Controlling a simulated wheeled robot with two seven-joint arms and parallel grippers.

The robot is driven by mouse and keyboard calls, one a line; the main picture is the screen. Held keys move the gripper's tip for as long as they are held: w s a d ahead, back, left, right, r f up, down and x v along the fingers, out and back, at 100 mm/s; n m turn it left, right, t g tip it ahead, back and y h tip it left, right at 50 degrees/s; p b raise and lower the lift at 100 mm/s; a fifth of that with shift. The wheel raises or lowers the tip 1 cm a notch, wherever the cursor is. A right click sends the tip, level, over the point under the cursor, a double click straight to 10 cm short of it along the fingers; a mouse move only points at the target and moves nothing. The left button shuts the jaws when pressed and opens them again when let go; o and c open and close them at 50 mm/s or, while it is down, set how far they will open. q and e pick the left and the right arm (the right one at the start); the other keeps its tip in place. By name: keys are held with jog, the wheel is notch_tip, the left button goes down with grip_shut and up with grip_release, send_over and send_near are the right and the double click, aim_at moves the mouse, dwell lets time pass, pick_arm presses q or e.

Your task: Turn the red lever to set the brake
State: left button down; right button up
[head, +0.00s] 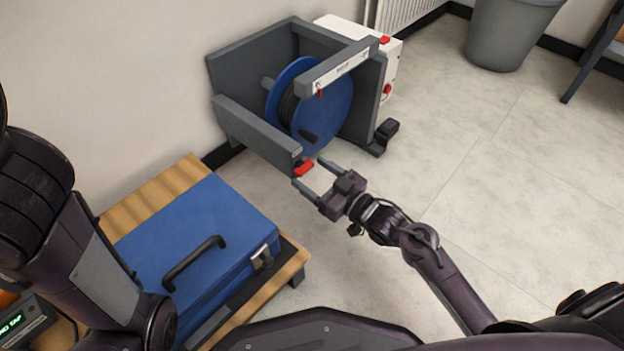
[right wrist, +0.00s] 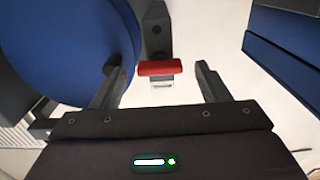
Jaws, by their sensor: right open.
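The red lever (head: 304,168) sits at the near end of the grey frame's lower rail, beside the blue reel (head: 335,100). In the right wrist view the red lever (right wrist: 161,68) lies crosswise, just beyond and between the fingertips, with a pale part under it. My right gripper (head: 312,177) is open, its two fingers pointing at the lever. The fingers (right wrist: 158,78) stand apart on either side of it with nothing held. I cannot tell whether they touch it. My left arm comes in at the left of the head view, but its gripper is out of view.
A blue case (head: 190,235) with a black handle lies on a wooden stand (head: 160,190) left of my right gripper. A white box (head: 385,60) with red knobs stands behind the reel frame (head: 245,65). A grey bin (head: 505,30) is far back.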

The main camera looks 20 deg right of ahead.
jog(key=shift+w+a, duration=0.25)
jog(key=shift+w, duration=0.15)
jog(key=shift+c, duration=0.4)
